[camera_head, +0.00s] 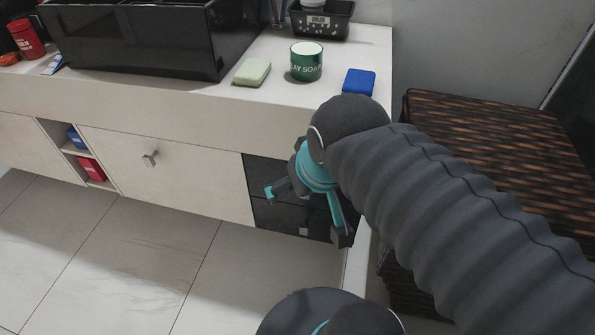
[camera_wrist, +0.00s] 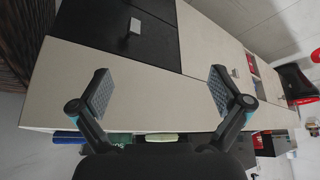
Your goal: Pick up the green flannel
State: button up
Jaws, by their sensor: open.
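The green flannel (camera_head: 252,71) is a small pale green folded block lying on the white counter top, just right of the black vessel sink. A pale green strip of it shows at the bottom of the wrist view (camera_wrist: 161,138). My gripper (camera_head: 309,213) is open and empty. It hangs in front of the cabinet face, below the counter top and well apart from the flannel. In the wrist view the two fingers (camera_wrist: 160,90) are spread wide with only the cabinet front between them.
A dark green soap jar (camera_head: 306,64) stands just right of the flannel, and a blue block (camera_head: 358,82) lies farther right. The black sink (camera_head: 160,45) is left; a black basket (camera_head: 322,22) is behind. A woven brown hamper (camera_head: 490,140) stands right of the counter.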

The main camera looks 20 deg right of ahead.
aim_at(253, 72)
jog(key=k, duration=0.5)
jog(key=u, duration=1.5)
jog(key=i, duration=0.85)
jog(key=z, duration=1.55)
